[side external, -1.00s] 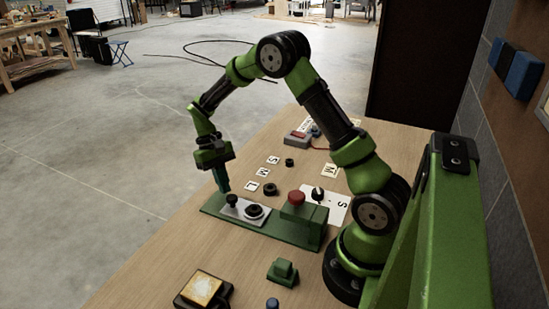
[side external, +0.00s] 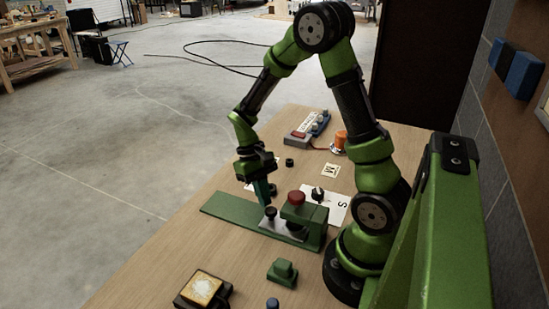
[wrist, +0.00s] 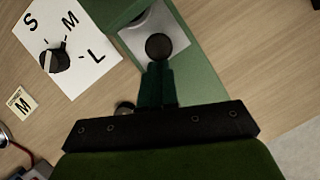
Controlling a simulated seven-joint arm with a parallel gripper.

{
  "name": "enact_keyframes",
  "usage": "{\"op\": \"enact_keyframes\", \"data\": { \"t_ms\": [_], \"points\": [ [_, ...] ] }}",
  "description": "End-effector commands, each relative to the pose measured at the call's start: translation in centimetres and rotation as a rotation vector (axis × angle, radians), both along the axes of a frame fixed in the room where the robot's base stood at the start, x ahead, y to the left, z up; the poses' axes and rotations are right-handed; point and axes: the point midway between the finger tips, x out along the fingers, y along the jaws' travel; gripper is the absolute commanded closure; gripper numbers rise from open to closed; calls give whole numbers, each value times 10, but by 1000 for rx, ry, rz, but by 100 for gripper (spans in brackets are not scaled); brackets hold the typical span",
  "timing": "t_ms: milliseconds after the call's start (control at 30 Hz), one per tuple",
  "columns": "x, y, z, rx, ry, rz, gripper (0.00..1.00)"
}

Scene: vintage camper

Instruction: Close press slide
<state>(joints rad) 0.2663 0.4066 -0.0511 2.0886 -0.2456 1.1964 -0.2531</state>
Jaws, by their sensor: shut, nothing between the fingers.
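The green press has a long base (side external: 228,209) and a block with a red button (side external: 296,197) at its right end. Its silver slide plate (side external: 268,228) with a black knob (side external: 270,212) lies along the base, its right part at and partly under the press block. In the wrist view the plate (wrist: 176,32) reaches the green block (wrist: 112,12) and the knob (wrist: 158,46) stands at my fingertips. My gripper (side external: 263,194) is shut and empty, pointing down beside the knob, touching or nearly touching it. The fingers (wrist: 157,72) hide part of the base.
A white S-M-L dial card (wrist: 85,30) lies behind the press. A small green block (side external: 282,272) and a black box with a yellowish top (side external: 203,289) are in front. A power strip (side external: 310,127) and an orange knob (side external: 340,140) are farther back.

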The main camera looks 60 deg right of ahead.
Motion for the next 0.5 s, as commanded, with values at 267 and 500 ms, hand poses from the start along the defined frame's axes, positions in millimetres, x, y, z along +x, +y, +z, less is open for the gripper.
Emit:
{"op": "enact_keyframes", "data": {
  "t_ms": [267, 500],
  "points": [
    [-1, -2, -3, 1, 15, 3, 100],
    [36, -18, -2, -1, 4, 1, 100]
  ]
}}
